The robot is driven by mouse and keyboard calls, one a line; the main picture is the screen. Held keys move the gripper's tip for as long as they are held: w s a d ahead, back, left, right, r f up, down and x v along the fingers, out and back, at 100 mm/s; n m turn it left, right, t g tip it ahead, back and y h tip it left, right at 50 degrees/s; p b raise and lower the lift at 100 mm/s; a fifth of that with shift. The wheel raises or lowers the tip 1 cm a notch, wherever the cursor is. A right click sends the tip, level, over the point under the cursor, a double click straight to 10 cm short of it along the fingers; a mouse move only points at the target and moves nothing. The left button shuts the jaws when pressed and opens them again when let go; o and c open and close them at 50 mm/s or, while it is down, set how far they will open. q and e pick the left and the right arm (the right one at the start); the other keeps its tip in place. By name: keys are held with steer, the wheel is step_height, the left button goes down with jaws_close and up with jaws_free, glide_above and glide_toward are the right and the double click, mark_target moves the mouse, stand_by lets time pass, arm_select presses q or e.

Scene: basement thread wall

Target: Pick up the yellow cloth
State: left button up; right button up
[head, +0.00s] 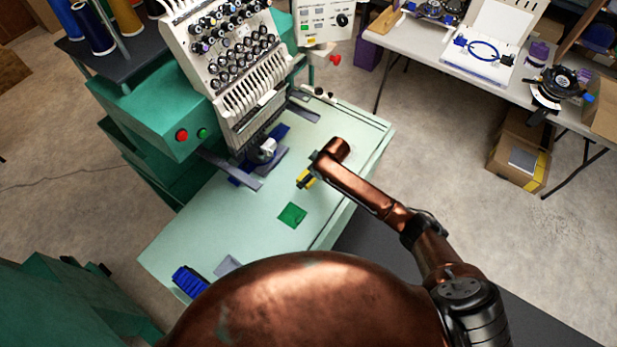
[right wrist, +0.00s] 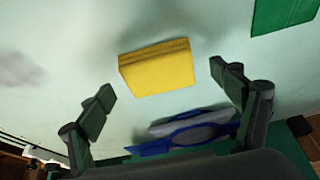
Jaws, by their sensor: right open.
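The yellow cloth (right wrist: 157,68) looks like a thick folded block lying on the pale green table in the right wrist view. In the head view only part of the yellow cloth (head: 305,180) shows beside my right wrist. My right gripper (right wrist: 163,82) is open, with one finger to each side of the cloth and a gap on both sides. It touches nothing that I can see. In the head view my right gripper (head: 312,168) is mostly hidden by its own wrist. My left gripper is not in view.
A green cloth (head: 292,215) lies close by on the pale table (head: 215,215). A blue hoop (right wrist: 190,130) lies near the gripper's base in the wrist view. The embroidery machine (head: 225,60) stands behind. A blue brush-like object (head: 190,281) is at the front left.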

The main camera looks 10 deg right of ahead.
steer(key=shift+x, duration=0.75)
steer(key=shift+c, duration=0.4)
steer(key=c, duration=1.1)
